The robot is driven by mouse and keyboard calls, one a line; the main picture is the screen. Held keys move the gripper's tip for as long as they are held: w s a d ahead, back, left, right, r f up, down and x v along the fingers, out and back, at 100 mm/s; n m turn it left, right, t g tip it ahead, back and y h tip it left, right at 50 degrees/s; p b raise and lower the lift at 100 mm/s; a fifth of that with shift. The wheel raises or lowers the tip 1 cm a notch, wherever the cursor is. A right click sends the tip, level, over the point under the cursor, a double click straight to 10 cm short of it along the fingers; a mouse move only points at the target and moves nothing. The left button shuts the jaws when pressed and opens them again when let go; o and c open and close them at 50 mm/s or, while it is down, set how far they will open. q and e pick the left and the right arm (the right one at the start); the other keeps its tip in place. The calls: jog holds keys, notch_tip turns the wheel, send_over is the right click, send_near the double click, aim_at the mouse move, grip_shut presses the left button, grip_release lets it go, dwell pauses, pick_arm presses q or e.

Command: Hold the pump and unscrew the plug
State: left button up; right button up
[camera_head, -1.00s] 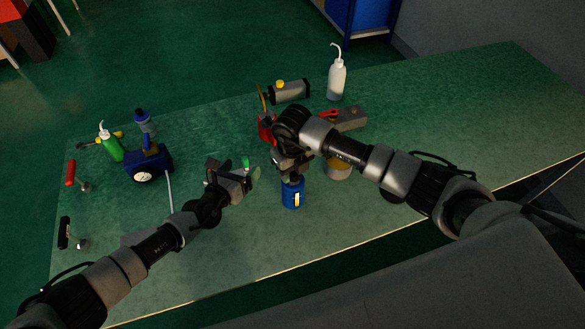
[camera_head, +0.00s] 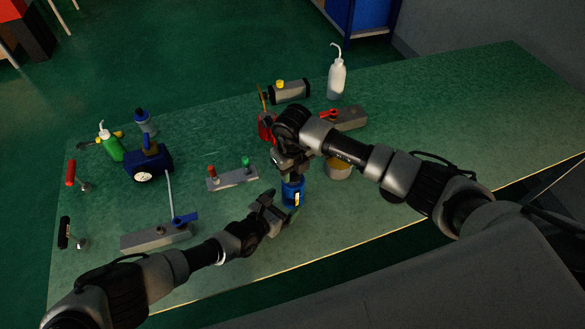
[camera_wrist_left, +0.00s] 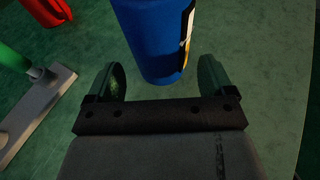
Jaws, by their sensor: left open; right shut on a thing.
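A blue cylinder (camera_head: 292,188) with a yellow and white label is upright near the front middle of the bench. My right gripper (camera_head: 288,168) is shut at its top from above; its fingers and what they grip there are largely hidden. My left gripper (camera_head: 283,206) is open just in front of the cylinder. In the left wrist view the cylinder (camera_wrist_left: 152,35) is ahead between the open fingers, with green bench visible at both sides. A grey cylinder with a yellow cap (camera_head: 289,91) lies at the back. I cannot tell which of these is the pump; no plug is clearly visible.
A grey block with red and green knobs (camera_head: 233,179) stands left of the cylinder. A grey block with a blue lever (camera_head: 155,237) is front left. A blue gauge unit (camera_head: 149,164) stands further left. A tan pot (camera_head: 338,170) is to the right. The bench's right side is clear.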

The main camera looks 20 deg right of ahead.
aim_at(286, 200)
pick_arm(q)
jog(key=shift+x, duration=1.1)
jog(key=shift+w+d+f, duration=0.2)
jog(key=shift+d+f, duration=0.1)
jog(key=shift+d, duration=0.1)
jog(key=shift+w+d, duration=0.35)
jog(key=c, duration=0.5)
jog(key=shift+c, duration=0.2)
jog(key=o, duration=0.6)
jog(key=shift+c, duration=0.2)
